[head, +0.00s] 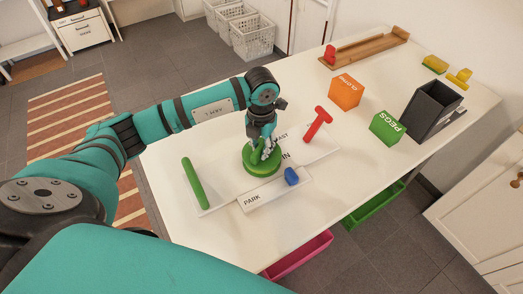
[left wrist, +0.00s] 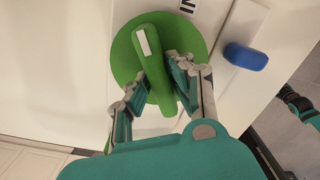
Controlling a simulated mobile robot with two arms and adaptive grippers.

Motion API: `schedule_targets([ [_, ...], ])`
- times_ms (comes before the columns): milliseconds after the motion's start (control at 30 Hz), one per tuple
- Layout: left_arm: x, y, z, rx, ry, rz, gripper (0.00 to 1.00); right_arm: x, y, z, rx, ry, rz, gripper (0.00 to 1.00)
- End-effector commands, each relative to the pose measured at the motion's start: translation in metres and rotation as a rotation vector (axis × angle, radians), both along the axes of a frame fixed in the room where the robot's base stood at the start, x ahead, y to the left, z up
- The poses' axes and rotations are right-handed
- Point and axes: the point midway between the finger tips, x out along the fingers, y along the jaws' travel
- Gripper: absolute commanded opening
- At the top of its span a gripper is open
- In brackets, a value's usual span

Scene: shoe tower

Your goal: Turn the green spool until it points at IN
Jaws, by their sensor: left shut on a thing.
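The green spool (head: 262,166) is a round disc with a raised bar across it, lying on the white board. In the left wrist view the spool (left wrist: 130,70) has a white mark (left wrist: 144,41) at one end of its bar. The bar's marked end points to the upper left there, while the IN label (left wrist: 187,6) is to the right of that end. My left gripper (left wrist: 165,75) is shut on the bar, one finger on each side. In the head view my left gripper (head: 263,152) partly hides the spool. The IN label (head: 286,155) is right of the spool.
A green rod (head: 194,184) and a red T-shaped piece (head: 318,124) flank the spool. Orange (head: 345,92) and green (head: 387,128) blocks and a black box (head: 431,108) stand at the right.

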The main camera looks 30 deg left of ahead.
Motion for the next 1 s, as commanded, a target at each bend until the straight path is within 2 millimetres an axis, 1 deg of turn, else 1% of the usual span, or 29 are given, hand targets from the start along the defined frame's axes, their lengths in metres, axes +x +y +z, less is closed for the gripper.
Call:
schedule_targets([
  [33, 0.001, 0.001, -0.003, 0.002, -0.004, -0.044, 0.00, 0.000, 0.001, -0.009, 0.001, 0.000, 0.000, 0.40],
  [100, 0.001, 0.001, -0.003, 0.002, -0.005, -0.109, 0.00, 0.000, 0.001, -0.015, 0.001, 0.000, -0.001, 0.40],
  [300, 0.001, 0.001, -0.003, 0.000, -0.004, -0.284, 0.00, 0.000, 0.003, -0.030, 0.003, 0.001, -0.002, 0.40],
  [500, 0.002, 0.002, -0.002, 0.000, -0.005, -0.423, 0.00, 0.000, 0.003, -0.042, 0.003, 0.001, -0.002, 0.40],
  [700, 0.002, 0.002, 0.000, 0.000, -0.004, -0.516, 0.00, 0.000, 0.003, -0.050, 0.003, 0.001, -0.002, 0.40],
  [1000, 0.001, 0.002, 0.001, 0.000, -0.003, -0.572, 0.00, 0.000, 0.003, -0.053, 0.003, 0.001, -0.002, 0.40],
])
